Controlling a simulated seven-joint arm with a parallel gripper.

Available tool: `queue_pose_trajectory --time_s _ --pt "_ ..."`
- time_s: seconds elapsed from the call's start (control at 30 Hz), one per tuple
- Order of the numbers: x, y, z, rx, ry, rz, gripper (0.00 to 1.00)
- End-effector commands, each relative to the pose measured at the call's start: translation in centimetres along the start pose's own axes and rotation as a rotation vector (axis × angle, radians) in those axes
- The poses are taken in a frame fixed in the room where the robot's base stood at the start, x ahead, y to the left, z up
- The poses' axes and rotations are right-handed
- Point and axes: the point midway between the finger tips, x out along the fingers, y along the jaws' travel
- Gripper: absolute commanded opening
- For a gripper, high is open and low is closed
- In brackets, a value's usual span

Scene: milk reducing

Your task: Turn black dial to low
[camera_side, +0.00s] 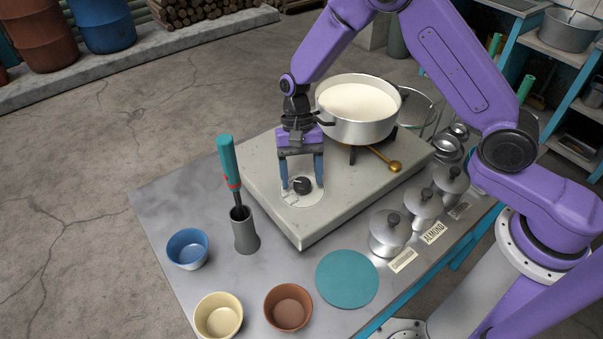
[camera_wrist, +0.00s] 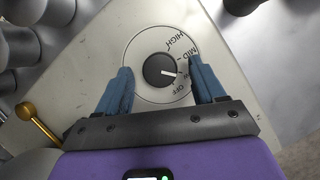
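The black dial (camera_wrist: 157,70) sits on a round white plate on the stove's top; in the side view the dial (camera_side: 302,186) lies below my gripper. Gaps show between the dial and both fingers. Finger height above the plate is unclear.
A pot of milk (camera_side: 357,108) stands on the stove (camera_side: 262,172) behind my gripper, near a brass knob (camera_side: 395,166). A grey holder (camera_side: 244,230) with a teal-handled tool stands left of the stove. Lidded tins (camera_side: 388,234) line the right side. Bowls (camera_side: 187,249) stand in front.

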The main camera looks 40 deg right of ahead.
Motion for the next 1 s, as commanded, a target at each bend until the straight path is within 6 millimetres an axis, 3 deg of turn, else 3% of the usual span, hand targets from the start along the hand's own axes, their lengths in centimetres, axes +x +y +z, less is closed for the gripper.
queue_pose_trajectory --time_s 0.23,0.37,1.0 --pt "-0.1 0.0 0.0 0.000 0.000 0.000 0.69" --pt "-1.2 -0.1 0.0 0.000 0.001 -0.002 0.69" --pt "-14.0 0.0 -0.1 0.000 0.003 -0.002 0.69"
